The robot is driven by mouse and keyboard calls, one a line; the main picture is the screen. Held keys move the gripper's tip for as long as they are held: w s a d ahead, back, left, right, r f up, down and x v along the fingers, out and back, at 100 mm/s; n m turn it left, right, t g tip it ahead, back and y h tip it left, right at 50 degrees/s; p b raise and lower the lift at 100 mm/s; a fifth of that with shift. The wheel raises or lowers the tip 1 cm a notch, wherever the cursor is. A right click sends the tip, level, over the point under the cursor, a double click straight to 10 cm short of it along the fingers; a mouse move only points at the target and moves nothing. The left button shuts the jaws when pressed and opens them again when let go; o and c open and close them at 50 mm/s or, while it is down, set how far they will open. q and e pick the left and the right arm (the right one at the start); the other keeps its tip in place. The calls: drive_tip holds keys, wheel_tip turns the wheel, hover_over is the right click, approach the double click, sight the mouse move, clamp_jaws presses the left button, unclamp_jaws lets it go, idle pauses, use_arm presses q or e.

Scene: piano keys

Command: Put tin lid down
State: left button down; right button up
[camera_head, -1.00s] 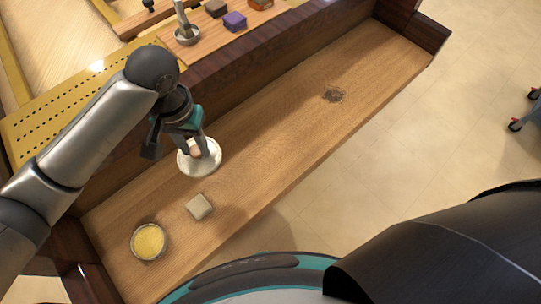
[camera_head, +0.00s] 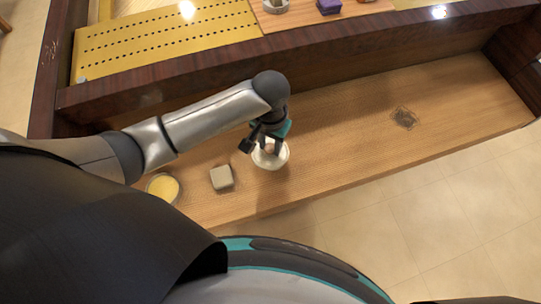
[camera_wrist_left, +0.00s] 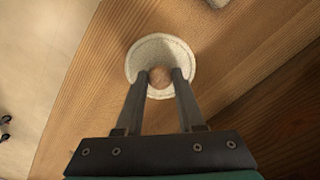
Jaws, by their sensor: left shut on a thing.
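The tin lid (camera_head: 271,156) is a round whitish disc with a brown round knob (camera_wrist_left: 160,77). My left gripper (camera_head: 268,140) has its fingers around the knob and is shut on it; the left wrist view shows a finger on each side. The lid is over the wooden ledge, right of the grey block and the tin; I cannot tell whether it touches the wood. The round tin (camera_head: 162,187) with yellow contents stands open at the ledge's left end, partly behind my arm. My right gripper is not in view.
A grey block (camera_head: 221,177) lies between the tin and the lid. A dark patch (camera_head: 404,118) marks the wooden ledge (camera_head: 350,140) farther right; the wood around it is clear. A dark raised rail (camera_head: 180,88) runs along the back. A purple block (camera_head: 328,5) is beyond it.

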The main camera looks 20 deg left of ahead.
sight(271, 155)
use_arm(q)
drive_tip(key=shift+f, duration=0.85)
drive_tip(key=shift+f+b, duration=0.85)
drive_tip(key=shift+f, duration=1.15)
drive_tip(key=shift+f, duration=0.1)
drive_tip(key=c, duration=0.5)
unclamp_jaws()
wheel_tip(271, 155, up, 12)
drive_tip(key=p, duration=0.4)
